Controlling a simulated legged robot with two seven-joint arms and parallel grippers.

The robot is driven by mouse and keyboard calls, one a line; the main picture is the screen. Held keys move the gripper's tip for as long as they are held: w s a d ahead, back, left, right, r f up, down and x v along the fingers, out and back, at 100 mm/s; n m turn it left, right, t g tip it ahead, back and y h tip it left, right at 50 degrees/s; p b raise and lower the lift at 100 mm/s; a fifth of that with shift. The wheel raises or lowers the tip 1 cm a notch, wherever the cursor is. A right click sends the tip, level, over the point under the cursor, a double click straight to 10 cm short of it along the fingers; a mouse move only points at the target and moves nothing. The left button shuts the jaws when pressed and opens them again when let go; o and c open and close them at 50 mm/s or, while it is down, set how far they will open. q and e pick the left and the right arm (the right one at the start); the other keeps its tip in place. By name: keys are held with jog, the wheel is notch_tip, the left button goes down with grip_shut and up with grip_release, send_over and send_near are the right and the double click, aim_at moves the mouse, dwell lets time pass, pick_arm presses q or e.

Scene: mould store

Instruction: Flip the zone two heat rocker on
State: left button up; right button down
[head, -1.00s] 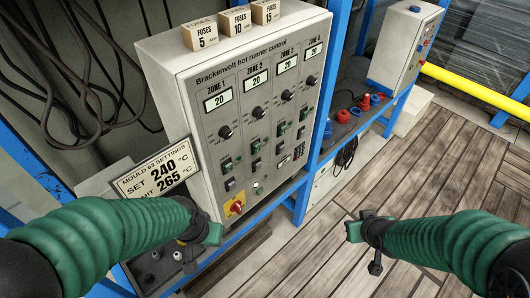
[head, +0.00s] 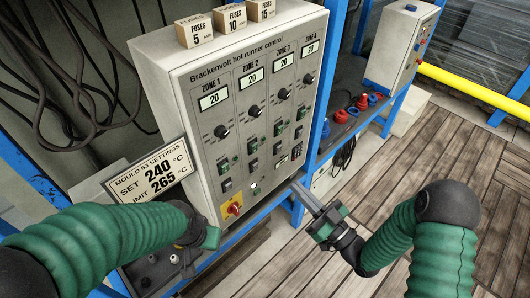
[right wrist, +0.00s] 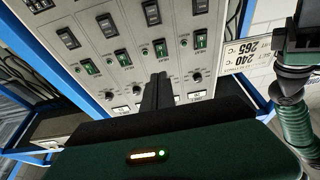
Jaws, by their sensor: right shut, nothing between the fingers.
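The grey control panel (head: 205,160) has a ZONE 2 column with a display reading 20, a black knob (head: 253,110), a green rocker (head: 251,148) and a black rocker (head: 253,164) below it.
Neighbouring zone columns have similar rockers close by. A red and yellow switch (head: 233,209) sits at the panel's lower left. A settings card (head: 150,173) stands left of it. Fuse boxes (head: 231,19) are on top. A blue frame (head: 330,90) stands to the right, with open floor beyond.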

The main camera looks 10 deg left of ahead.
aim_at(257, 145)
jog(key=shift+a, duration=0.1)
jog(key=p+x, duration=0.2)
jog(key=x, duration=1.2)
